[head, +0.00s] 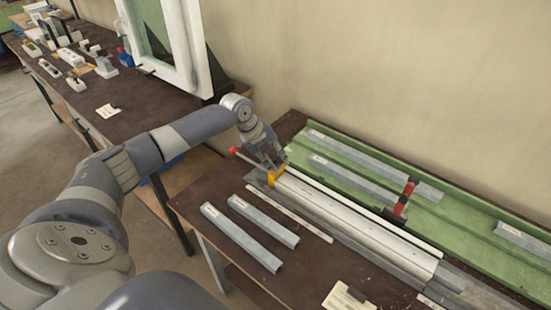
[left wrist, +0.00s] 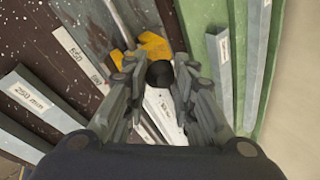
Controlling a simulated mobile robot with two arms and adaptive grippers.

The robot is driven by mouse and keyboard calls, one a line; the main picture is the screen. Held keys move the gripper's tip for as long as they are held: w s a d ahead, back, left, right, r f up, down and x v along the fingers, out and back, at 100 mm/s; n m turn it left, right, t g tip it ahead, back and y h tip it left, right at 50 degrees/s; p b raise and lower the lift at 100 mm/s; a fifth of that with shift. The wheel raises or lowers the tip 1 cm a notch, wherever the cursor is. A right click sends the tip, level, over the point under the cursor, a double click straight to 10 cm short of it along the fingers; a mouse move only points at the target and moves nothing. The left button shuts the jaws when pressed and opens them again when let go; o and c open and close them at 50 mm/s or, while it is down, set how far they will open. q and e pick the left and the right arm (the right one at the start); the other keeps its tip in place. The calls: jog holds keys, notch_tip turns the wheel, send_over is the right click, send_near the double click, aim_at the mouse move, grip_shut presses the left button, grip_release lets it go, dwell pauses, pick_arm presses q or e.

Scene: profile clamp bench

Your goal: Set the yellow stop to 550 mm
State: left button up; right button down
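The yellow stop (head: 274,177) sits at the far left end of the pale clamp rail (head: 350,220). In the left wrist view the yellow stop (left wrist: 155,46) has a black knob (left wrist: 160,73) in front of it. My left gripper (head: 274,165) is above the stop, its fingers pointing down. In the left wrist view my left gripper (left wrist: 160,80) has its fingertips close on both sides of the knob, seemingly shut on it. The white scale strip (head: 290,212) lies beside the rail; "650" reads on the scale strip (left wrist: 75,52). My right gripper is not in view.
A red-tipped rod (head: 233,151) sticks out near the stop. Grey profiles (head: 242,238) lie on the bench in front, others in the green tray (head: 460,212). A note card (head: 347,298) lies at the front.

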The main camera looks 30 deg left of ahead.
pick_arm(q)
jog(key=a+b, duration=0.1)
jog(key=a, duration=0.1)
jog(key=a+b, duration=0.1)
jog(key=a, duration=0.2)
jog(key=shift+w, duration=0.2)
grip_shut()
jog(key=shift+a, duration=0.15)
jog(key=o, duration=1)
grip_release()
jog(key=shift+o, duration=0.2)
jog(key=v, duration=1.2)
